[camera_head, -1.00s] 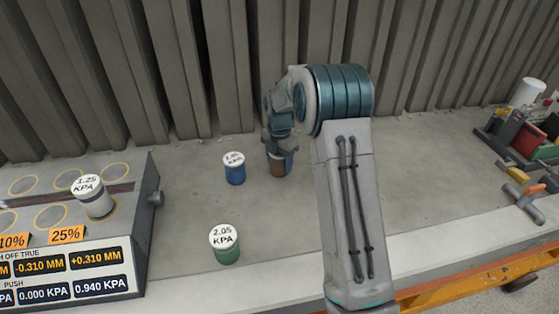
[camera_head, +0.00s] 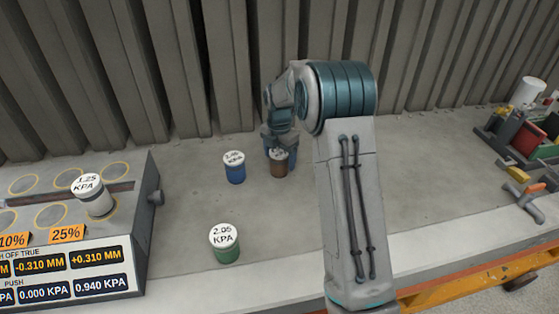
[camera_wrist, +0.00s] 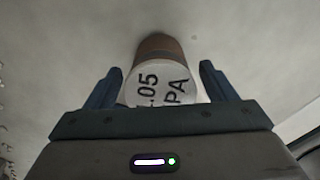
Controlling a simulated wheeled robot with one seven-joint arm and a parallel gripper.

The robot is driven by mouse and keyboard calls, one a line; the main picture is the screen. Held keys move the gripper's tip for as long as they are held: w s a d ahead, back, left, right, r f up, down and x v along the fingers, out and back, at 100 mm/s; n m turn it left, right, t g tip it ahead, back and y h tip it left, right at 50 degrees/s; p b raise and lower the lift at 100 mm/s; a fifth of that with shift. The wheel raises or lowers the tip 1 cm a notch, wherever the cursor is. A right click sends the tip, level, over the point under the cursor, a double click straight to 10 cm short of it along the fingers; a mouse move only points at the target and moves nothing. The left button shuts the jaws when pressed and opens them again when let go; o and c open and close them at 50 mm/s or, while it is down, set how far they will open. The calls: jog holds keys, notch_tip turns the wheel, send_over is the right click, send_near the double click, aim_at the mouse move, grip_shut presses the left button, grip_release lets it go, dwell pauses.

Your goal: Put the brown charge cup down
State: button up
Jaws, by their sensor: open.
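The brown charge cup (camera_head: 279,167) stands upright on the grey bench, just right of the blue cup (camera_head: 235,172). In the wrist view the brown cup (camera_wrist: 157,46) shows its white lid, with lettering partly readable as ".05" and "PA". My gripper (camera_wrist: 158,85) is open, with one finger on each side of the lid and a visible gap at both sides. In the head view my gripper (camera_head: 279,146) is above and behind the brown cup, partly hidden by my own arm.
A green cup marked 2.05 KPA (camera_head: 225,243) stands nearer the front. A white-grey cup marked 1.25 KPA (camera_head: 93,196) sits on the panel box (camera_head: 140,225) at left. A caddy of tools (camera_head: 520,145) and an orange-handled clamp (camera_head: 525,195) lie at right.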

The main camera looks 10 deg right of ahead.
notch_tip(320, 180, up, 10)
jog(key=shift+r, duration=0.1)
jog(key=s+r+m+t, duration=0.1)
jog(key=s+r+m, duration=0.2)
jog(key=s+m, duration=0.4)
jog(key=s+r+m+t, duration=0.1)
jog(key=s+r+m, duration=0.4)
jog(key=s, duration=0.5)
jog(key=s+f+m, duration=0.2)
jog(key=s+m, duration=0.5)
jog(key=s, duration=0.1)
jog(key=s+f+m, duration=0.3)
jog(key=s+m, duration=0.3)
jog(key=s, duration=0.2)
jog(key=shift+s+m+t, duration=0.3)
jog(key=shift+m+t, duration=0.1)
